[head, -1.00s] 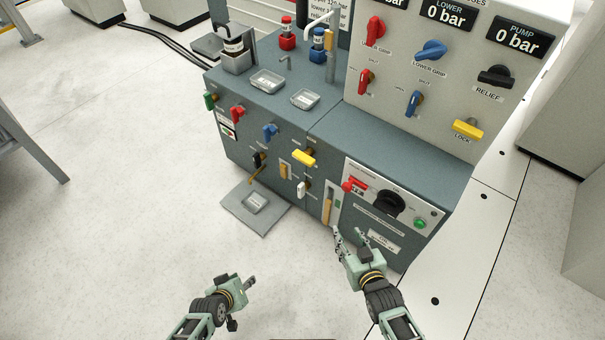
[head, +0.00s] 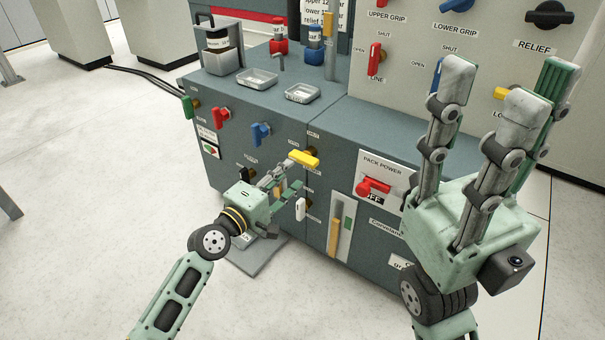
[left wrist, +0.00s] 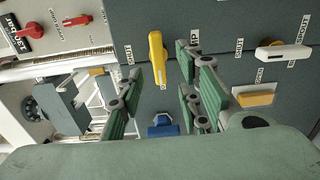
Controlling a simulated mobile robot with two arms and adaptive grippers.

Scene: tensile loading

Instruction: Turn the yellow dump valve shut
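The yellow dump valve handle (head: 305,159) is on the front of the blue-grey cabinet, lying roughly level, with a brass stem behind it. In the left wrist view the yellow handle (left wrist: 156,55) stands lengthwise up the picture, ahead of the gap between the fingers. My left gripper (head: 286,180) is open and empty, just below and in front of the handle; I see no clear contact. Its spread fingers (left wrist: 162,88) also show in the left wrist view. My right gripper (head: 492,88) is open and empty, fingers pointing up, close to the camera at the right.
A blue handle (head: 261,133), a red handle (head: 221,117) and a white handle (head: 300,209) stick out nearby on the same front. A red power switch (head: 372,187) is to the right. Trays (head: 303,93) sit on the cabinet top.

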